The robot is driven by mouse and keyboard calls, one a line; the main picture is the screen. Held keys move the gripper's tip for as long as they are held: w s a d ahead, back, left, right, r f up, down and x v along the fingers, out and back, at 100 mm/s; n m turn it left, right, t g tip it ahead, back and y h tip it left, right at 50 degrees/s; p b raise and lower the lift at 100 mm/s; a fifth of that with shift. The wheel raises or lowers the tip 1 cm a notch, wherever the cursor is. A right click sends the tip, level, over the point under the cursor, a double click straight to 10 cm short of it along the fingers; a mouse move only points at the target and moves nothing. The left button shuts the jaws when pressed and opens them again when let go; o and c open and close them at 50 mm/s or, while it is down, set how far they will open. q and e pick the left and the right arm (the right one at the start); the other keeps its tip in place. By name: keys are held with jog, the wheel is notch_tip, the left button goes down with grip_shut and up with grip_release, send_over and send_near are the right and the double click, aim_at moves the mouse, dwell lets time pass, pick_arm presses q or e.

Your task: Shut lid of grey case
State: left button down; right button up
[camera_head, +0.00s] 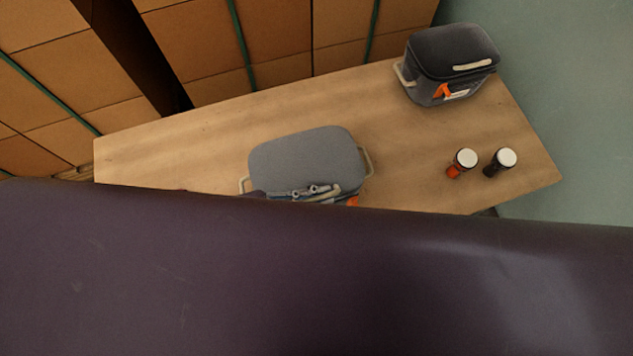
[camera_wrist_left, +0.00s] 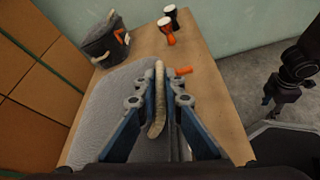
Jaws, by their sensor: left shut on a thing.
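The grey case (camera_head: 305,160) stands on the wooden table with its flat grey lid upward. The lid looks level or nearly so; its front edge is hidden, so I cannot tell if any gap is left. My left gripper (camera_head: 312,190) is at the lid's front edge. In the left wrist view, my left gripper (camera_wrist_left: 160,98) is shut on the cream handle (camera_wrist_left: 157,75), with the grey lid (camera_wrist_left: 105,100) behind it. An orange tab (camera_wrist_left: 183,71) shows beside the fingers. A dark gripper at the right, apparently my right one (camera_wrist_left: 285,85), shows unclear jaws.
A dark case (camera_head: 450,60) stands at the table's back right. An orange goblet drum (camera_head: 462,163) and a black one (camera_head: 501,161) stand on the right. Brown boxes (camera_head: 270,40) rise behind the table (camera_head: 200,135). A large dark surface hides the head view's lower half.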

pick_arm(q)
jog(key=shift+f, duration=0.55)
jog(key=shift+s, duration=0.1)
jog(key=c, duration=2)
grip_release()
jog(key=shift+c, duration=0.2)
jog(key=v, duration=1.2)
